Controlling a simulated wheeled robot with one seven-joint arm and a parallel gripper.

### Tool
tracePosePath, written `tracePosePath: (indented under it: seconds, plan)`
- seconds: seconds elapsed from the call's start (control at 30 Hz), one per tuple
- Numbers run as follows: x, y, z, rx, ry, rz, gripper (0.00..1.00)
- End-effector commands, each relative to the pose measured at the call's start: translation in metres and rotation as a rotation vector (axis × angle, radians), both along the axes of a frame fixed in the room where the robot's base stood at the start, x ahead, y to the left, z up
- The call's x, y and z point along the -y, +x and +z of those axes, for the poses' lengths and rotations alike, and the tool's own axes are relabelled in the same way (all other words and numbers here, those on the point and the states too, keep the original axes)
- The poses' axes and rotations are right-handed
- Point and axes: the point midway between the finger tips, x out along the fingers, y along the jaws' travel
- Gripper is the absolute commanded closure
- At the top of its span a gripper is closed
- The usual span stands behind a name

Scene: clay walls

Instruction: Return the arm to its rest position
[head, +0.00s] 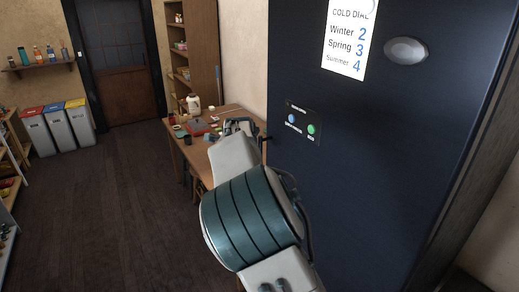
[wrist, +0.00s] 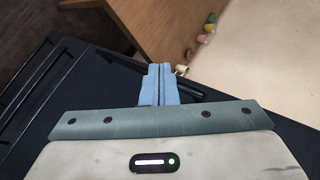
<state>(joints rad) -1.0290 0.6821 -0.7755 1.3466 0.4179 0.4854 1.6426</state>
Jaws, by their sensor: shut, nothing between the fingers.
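My gripper (wrist: 160,70) shows in the wrist view with its two blue fingers together and nothing between them. In the head view my arm reaches up and away from the bottom middle, in front of the dark blue cabinet (head: 385,140). Its far end is near the wooden table (head: 246,112), and the fingers are too small to make out there. In the wrist view a dark surface with black bars lies behind the fingers; I cannot tell whether the fingers touch it.
The cabinet, with a dial card (head: 346,40), an oval knob (head: 405,51) and a button panel (head: 302,122), stands close on the right. Cluttered items lie on the table. Three bins (head: 58,128) stand by the dark door (head: 118,65). The wooden floor (head: 110,210) at left is clear.

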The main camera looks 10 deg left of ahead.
Motion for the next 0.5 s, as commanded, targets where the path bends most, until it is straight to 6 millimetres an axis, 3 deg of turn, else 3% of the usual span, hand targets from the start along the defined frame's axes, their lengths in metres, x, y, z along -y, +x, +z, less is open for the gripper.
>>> tracePosePath:
  seconds: [0.13,0.23,0.4,0.5]
  plan:
    - [0.043,-0.004,0.004,-0.04,-0.028,0.01,1.0]
    - [0.09,-0.017,0.005,-0.091,-0.069,0.048,1.0]
    - [0.165,-0.057,0.006,-0.168,-0.149,0.167,1.0]
    - [0.195,-0.084,0.007,-0.196,-0.193,0.248,1.0]
